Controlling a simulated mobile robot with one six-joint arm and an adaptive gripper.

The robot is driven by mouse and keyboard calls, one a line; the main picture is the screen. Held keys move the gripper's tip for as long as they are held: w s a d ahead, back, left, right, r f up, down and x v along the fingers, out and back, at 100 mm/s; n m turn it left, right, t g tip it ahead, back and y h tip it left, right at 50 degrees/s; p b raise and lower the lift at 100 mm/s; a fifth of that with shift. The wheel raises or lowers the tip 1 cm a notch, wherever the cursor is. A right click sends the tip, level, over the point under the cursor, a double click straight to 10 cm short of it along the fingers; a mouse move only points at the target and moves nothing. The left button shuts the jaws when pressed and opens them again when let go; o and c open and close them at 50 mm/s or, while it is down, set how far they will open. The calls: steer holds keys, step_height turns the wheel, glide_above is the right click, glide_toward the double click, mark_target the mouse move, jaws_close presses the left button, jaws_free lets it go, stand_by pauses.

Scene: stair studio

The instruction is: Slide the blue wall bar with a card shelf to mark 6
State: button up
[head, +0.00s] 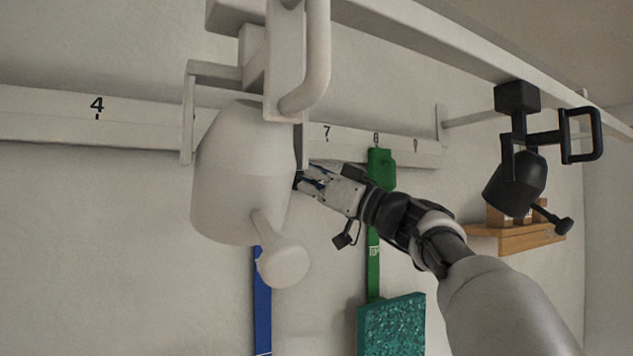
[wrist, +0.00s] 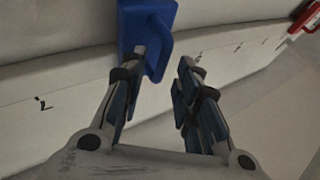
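The blue wall bar (head: 262,302) hangs against the wall in the head view. Its upper end is hidden behind the white lamp. My gripper (head: 302,180) is partly hidden by the lamp's edge. In the wrist view my gripper (wrist: 160,82) is open, with the handle's lower end between the fingers, nearer the left one. I cannot tell whether they touch. The white rail (head: 150,127) shows marks 4, 7 and 8; mark 6 is hidden by the lamp.
A white lamp (head: 240,180) hangs in front of the rail. A green bar (head: 374,260) hangs near mark 8, with a teal speckled panel (head: 392,325) below. A black lamp (head: 517,185) and wooden shelf (head: 530,238) are at right. A red handle (wrist: 306,18) shows in the wrist view.

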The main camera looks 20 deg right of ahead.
steer(key=v, duration=1)
steer(key=shift+s, duration=0.2)
steer(key=s+a+f+m+g+h+b, duration=0.25)
steer(key=s+a+f+b, duration=0.2)
steer(key=f, duration=0.75)
steer(key=s+a+f+m+g+h+b, duration=0.25)
steer(key=a+f+b, duration=0.25)
steer(key=f, duration=0.8)
steer(key=s+a+f+m+g+h+b, duration=0.1)
steer(key=s+a+f+g+h+b, duration=0.2)
steer(key=f, duration=0.9)
steer(key=s+d+f+m+h+b, duration=0.1)
steer(key=s+f+b, duration=0.4)
steer(key=f, duration=0.7)
steer(key=s+d+f+m+g+h+b, duration=0.1)
steer(key=s+d+f+h+b, duration=0.3)
steer(key=s+f, duration=0.4)
steer(key=s+d+f+m+h+b, duration=0.1)
steer(key=s+d+f+h+b, duration=0.2)
steer(key=f, duration=1.4)
steer(key=s+h+b, duration=0.1)
steer(key=s+b, duration=0.2)
steer(key=s, duration=0.1)
steer(key=shift+s+f+m+g, duration=0.2)
steer(key=shift+m+g, duration=0.2)
